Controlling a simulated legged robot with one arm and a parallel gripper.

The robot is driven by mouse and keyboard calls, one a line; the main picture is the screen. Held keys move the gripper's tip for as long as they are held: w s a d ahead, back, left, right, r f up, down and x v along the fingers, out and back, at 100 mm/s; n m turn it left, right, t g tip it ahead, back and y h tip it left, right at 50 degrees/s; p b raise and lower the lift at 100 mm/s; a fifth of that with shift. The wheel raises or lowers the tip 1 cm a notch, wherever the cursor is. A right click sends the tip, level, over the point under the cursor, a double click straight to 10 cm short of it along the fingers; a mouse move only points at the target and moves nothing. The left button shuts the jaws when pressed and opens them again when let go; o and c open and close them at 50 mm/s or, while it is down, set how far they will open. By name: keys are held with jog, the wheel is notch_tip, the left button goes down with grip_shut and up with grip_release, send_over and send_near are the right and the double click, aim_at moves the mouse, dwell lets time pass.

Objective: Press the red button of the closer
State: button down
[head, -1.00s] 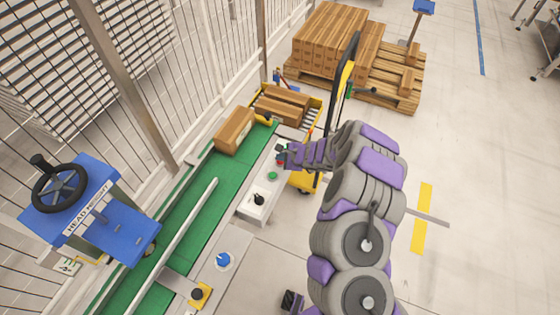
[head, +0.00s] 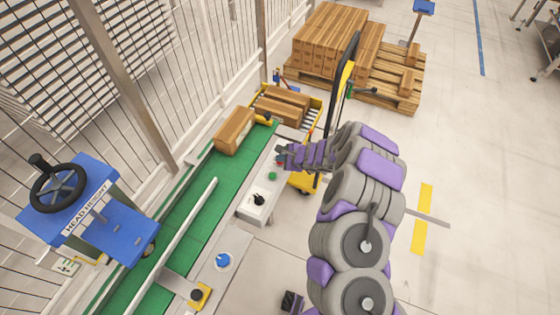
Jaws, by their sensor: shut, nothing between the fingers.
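A light grey control panel (head: 247,209) runs beside the green conveyor. On it are a green button (head: 272,175) and a black knob on a white plate (head: 258,199). A small patch of red, seemingly the red button (head: 279,163), shows just beyond the green button, right by my gripper and partly hidden by it. My gripper (head: 281,151) is shut and empty, over the far end of the panel. I cannot tell whether its tip touches the button.
A cardboard box (head: 235,131) sits on the green conveyor belt (head: 190,212). More boxes lie on a yellow-edged roller section (head: 312,103) beyond. A blue handwheel stand (head: 110,232) is at left. A loaded wooden pallet (head: 385,91) stands at the back.

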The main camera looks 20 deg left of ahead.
jog(key=shift+r, duration=0.7)
jog(key=shift+r+p, duration=1.05)
jog(key=shift+r, duration=1.45)
jog(key=s+a+r+n+g+y, duration=0.1)
jog(key=s+r+n, duration=0.15)
jog(key=r, duration=0.45)
jog(key=s+a+r+n+g+y, duration=0.1)
jog(key=s+r+n, duration=0.15)
jog(key=r, duration=0.55)
jog(key=s+d+r+n+g, duration=0.2)
jog(key=s+d+r+n, duration=0.2)
jog(key=s+r, duration=0.6)
jog(key=s+d+r+n+h, duration=0.1)
jog(key=s+d+h, duration=0.2)
jog(key=s+d, duration=0.6)
jog(key=s+d+r+n+g+h, duration=0.1)
jog(key=s+d+h, duration=0.3)
jog(key=s+d, duration=0.5)
jog(key=s+d+r+n+h, duration=0.2)
jog(key=s+d, duration=0.7)
jog(key=d, duration=0.6)
jog(key=shift+d+r+n+h, duration=0.15)
jog(key=shift+d+n+h, duration=0.15)
jog(key=shift+h, duration=0.4)
